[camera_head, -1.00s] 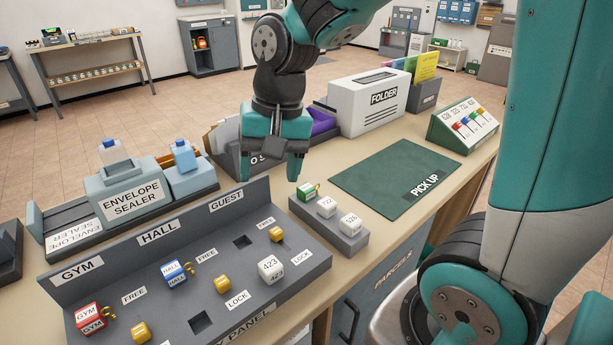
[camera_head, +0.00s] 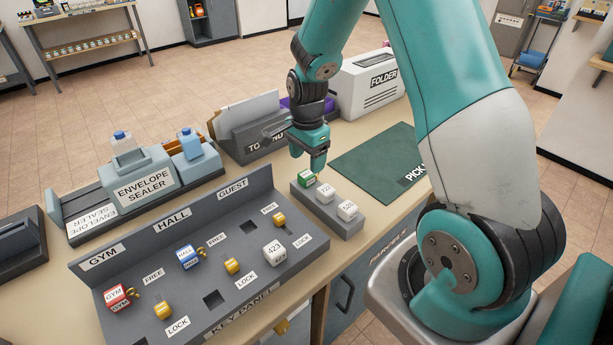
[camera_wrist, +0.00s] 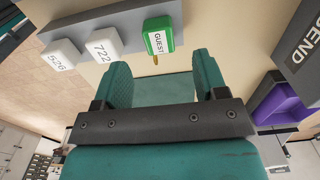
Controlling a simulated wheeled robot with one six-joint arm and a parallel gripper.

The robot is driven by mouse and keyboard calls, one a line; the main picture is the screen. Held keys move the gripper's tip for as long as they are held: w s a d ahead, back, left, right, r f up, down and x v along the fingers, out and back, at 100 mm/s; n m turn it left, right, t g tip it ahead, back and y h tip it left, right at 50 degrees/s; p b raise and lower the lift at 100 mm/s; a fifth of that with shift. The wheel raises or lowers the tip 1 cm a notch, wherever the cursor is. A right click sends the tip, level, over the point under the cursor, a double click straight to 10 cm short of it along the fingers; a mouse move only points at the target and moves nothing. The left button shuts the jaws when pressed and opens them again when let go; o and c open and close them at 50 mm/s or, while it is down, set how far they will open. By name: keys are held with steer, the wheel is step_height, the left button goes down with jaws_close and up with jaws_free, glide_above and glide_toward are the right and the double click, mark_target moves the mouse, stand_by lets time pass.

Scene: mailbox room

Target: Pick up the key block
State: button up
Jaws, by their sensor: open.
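A green and white block labelled GUEST (camera_head: 305,180), with a gold key, sits at the left end of a small grey rack (camera_head: 336,223). My gripper (camera_head: 309,162) is just above this block, pointing down, open and empty. In the wrist view, the GUEST block (camera_wrist: 158,36) is just beyond the open fingertips, roughly centred between them, and I see no contact. A red GYM block (camera_head: 118,297) and a blue HALL block (camera_head: 188,257), each with a gold key, sit in the grey key panel (camera_head: 233,200).
White blocks 722 (camera_head: 324,193) and 526 (camera_head: 347,210) share the rack with the GUEST block. A white 423 block (camera_head: 274,253) is in the panel. An envelope sealer (camera_head: 143,188) stands left, a folder machine (camera_head: 370,85) behind. The green pick-up mat (camera_head: 370,160) is clear.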

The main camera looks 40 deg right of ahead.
mark_target(306, 173)
steer(key=shift+a+f+p, duration=0.15)
steer(key=shift+f+p, duration=0.6)
steer(key=shift+f, duration=2.15)
steer(key=c, duration=1)
